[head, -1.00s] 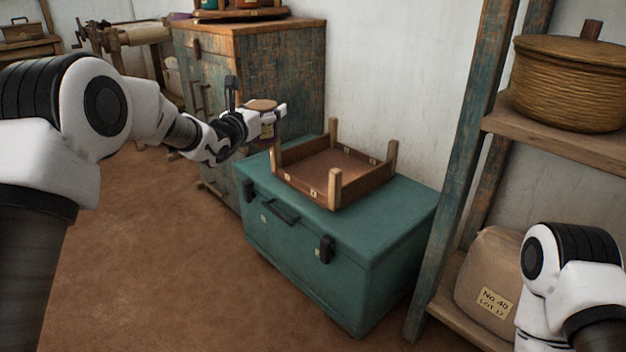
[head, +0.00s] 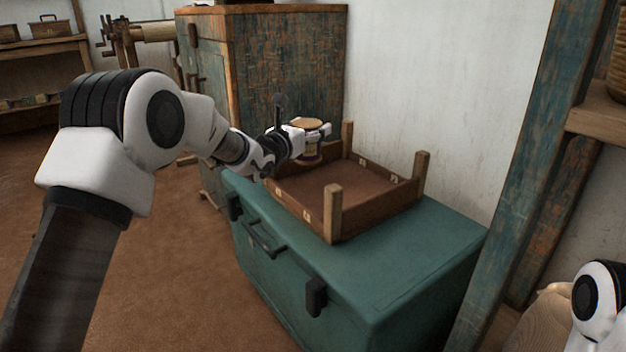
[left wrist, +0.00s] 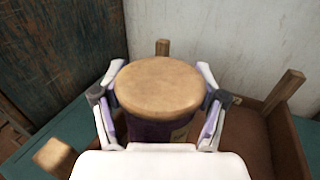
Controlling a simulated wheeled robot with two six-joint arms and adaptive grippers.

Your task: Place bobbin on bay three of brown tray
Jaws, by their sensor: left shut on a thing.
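My left gripper (head: 312,140) is shut on the bobbin (head: 307,125), which has a round wooden top. In the left wrist view the bobbin (left wrist: 160,88) stands between both fingers, with dark purple below its top. The brown tray (head: 365,201) has low walls, corner posts and small pale tags, and sits on the teal chest. The gripper holds the bobbin at the tray's back left, by the rim. I cannot tell the height of the gap below it. The tray floor looks empty; no bay dividers are clear. Of my right arm only a white part shows at lower right; its gripper is out of view.
The teal chest (head: 400,268) has free lid space in front and right of the tray. A worn wooden cabinet (head: 285,70) stands behind the bobbin. A blue-brown shelf post (head: 520,150) rises at right. A pale wall is behind.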

